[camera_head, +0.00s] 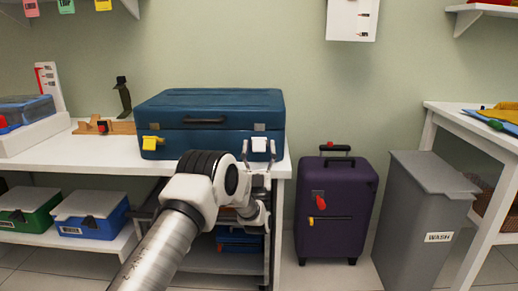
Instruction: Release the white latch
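A blue suitcase (210,110) lies closed on the white table, with a dark handle on its front. The white latch (259,145) sits on the right of its front face and hangs down over the seam area. A yellow latch (151,143) sits on the left of the front. My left gripper (259,148) is in front of the white latch, its two fingers apart, one on each side of the latch in the picture. I cannot tell whether the fingers touch it. My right gripper is not in view.
The white table (90,150) holds a wooden block piece (118,127) and a case at left. Bins stand on the shelf below. A purple suitcase (338,205) and a grey bin (425,215) stand on the floor at right. A white side table (475,125) is far right.

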